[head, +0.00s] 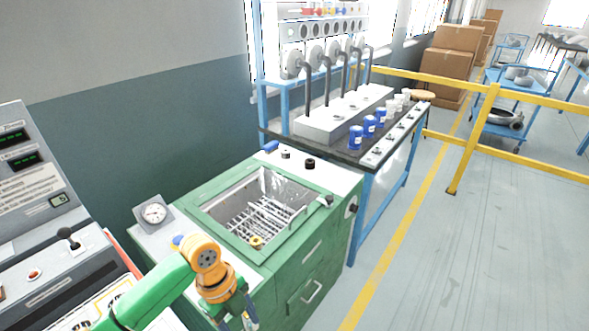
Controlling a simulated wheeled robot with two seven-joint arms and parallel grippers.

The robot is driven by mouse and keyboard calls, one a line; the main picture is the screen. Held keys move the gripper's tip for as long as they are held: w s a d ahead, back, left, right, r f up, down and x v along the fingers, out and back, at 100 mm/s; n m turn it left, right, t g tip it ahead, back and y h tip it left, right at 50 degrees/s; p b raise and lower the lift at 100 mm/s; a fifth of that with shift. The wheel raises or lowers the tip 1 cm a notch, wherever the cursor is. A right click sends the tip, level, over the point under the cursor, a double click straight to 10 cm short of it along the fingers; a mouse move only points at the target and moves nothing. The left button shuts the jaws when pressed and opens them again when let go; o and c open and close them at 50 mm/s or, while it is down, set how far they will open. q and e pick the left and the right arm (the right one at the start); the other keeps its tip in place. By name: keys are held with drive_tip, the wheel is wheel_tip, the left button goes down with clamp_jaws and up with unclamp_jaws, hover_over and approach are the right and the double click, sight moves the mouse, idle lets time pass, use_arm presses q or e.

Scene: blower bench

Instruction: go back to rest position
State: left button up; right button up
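My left arm, green with an orange wrist, comes in from the lower left. Its gripper (238,314) points down in front of the green washing cabinet, at the bottom edge of the picture. The fingers are small and partly cut off, so I cannot tell whether they are open or shut, and I see nothing clearly held. My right gripper is not in view. The green cabinet (285,262) has an open basin with a wire rack (262,216) inside. A small yellow part (256,241) lies at the rack's near end.
A gauge (154,213) stands left of the basin. A control console (50,215) is at far left. Behind the cabinet, a blue-framed bench (345,153) carries several blue and white cups and black pipes. Yellow railings (483,125) stand at right. The floor right of the cabinet is clear.

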use_arm(q)
drive_tip(key=s+d+f+n+t+h, duration=0.1)
drive_tip(key=s+d+f+n+t, duration=0.35)
drive_tip(key=n, duration=0.65)
drive_tip(key=s+a+n+y, duration=0.4)
drive_tip(key=s+a+n, duration=0.4)
drive_tip(key=a+n, duration=0.35)
wheel_tip(320, 180, down, 16)
drive_tip(key=s+a+f+g, duration=0.1)
drive_tip(key=s+f+g, duration=0.1)
drive_tip(key=s+f, duration=1)
drive_tip(key=shift+s+a, duration=0.25)
drive_tip(key=shift+s, duration=0.45)
